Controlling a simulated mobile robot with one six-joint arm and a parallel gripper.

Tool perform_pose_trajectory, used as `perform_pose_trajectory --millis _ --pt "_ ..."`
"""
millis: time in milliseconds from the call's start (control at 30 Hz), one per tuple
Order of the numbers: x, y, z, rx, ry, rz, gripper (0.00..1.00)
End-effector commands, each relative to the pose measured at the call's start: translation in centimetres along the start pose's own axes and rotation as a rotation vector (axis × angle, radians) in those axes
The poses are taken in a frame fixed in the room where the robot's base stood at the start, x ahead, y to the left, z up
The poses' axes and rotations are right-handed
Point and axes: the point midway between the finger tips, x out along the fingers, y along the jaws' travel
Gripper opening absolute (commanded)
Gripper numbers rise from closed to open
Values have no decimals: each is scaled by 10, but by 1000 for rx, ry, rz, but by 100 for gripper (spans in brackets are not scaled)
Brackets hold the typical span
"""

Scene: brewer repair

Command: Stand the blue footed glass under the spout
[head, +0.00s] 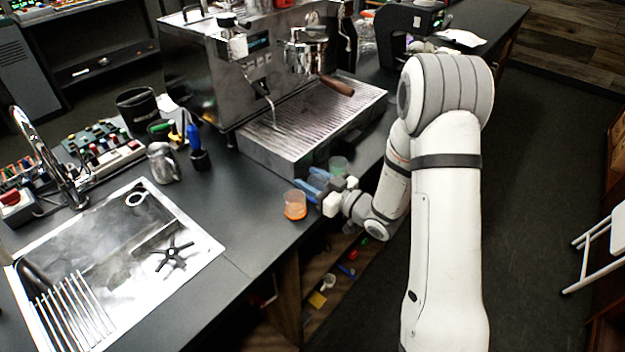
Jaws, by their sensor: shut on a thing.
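My gripper (318,185) is low over the front edge of the counter, just in front of the drip tray. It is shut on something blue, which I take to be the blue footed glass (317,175). The glass is small and partly covered by the fingers, so its foot and tilt cannot be made out. The espresso machine (250,55) stands at the back. Its portafilter (305,57) has a wooden handle and sits above the ribbed drip tray (320,112); the spout under it is too small to see clearly. The tray below it looks empty.
An orange cup (294,205) stands close left of my gripper, and a green cup (338,165) close behind it. A steam wand (268,105) hangs over the tray's left part. A metal pitcher (163,163) and a sink (130,250) are to the left.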

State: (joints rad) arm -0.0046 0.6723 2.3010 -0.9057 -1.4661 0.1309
Motion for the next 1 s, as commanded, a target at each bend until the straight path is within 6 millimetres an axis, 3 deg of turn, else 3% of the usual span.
perform_pose_trajectory --millis 167,200,300,633,767,1000 --pt "0 0 4 0 0 -1 20" --pt "0 0 4 0 0 -1 45" --pt "0 0 3 1 -1 -1 52" --pt "0 -1 -2 1 -1 -1 52" --pt "-20 1 2 1 0 3 52" --pt "-74 1 2 1 0 4 52"
